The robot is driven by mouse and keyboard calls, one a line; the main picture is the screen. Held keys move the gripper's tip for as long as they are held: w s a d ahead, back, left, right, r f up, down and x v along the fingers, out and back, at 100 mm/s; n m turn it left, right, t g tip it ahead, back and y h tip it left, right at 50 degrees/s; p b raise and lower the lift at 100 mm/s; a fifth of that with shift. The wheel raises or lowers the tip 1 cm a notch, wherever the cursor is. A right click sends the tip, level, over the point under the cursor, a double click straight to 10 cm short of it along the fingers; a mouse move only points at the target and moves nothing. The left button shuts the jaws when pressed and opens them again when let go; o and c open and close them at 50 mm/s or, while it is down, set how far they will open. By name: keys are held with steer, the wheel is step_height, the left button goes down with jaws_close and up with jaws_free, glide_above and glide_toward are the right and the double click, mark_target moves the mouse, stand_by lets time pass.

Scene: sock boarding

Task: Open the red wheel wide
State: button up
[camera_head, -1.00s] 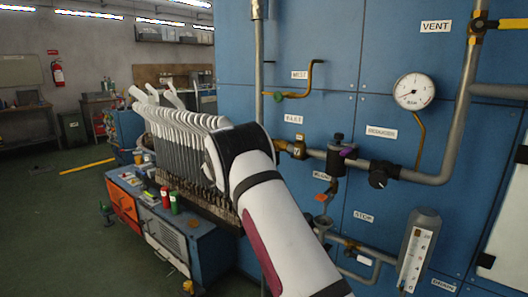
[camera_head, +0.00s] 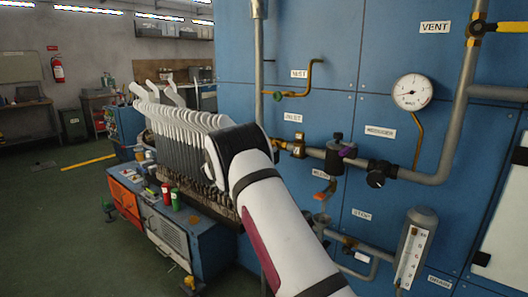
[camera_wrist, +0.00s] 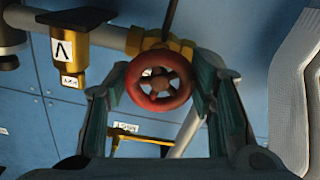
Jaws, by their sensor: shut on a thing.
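The red wheel (camera_wrist: 160,100) is a small round handwheel with open spokes, in the middle of the wrist view. It sits in front of a brass valve body (camera_wrist: 172,44) on a grey pipe. My gripper (camera_wrist: 160,88) has one dark teal finger on each side of the wheel and is shut on its rim. In the head view my white arm (camera_head: 285,235) reaches up and away toward the row of white forms, and it hides the gripper and the red wheel there.
A row of white sock forms (camera_head: 185,122) stands beside my arm. The blue panel (camera_head: 330,105) carries pipes, a pressure gauge (camera_head: 413,92) and a black knob (camera_head: 377,179). A brass fitting (camera_wrist: 68,60) hangs left of the wheel. Open green floor (camera_head: 60,220) lies at left.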

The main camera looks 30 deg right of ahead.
steer(key=n, duration=0.6)
steer(key=shift+s+f+n+p, duration=0.1)
steer(key=shift+n+p, duration=0.2)
steer(key=n, duration=0.6)
stand_by(0.4)
steer(key=o, duration=1.2)
steer(key=shift+c, duration=0.2)
steer(key=v, duration=1.2)
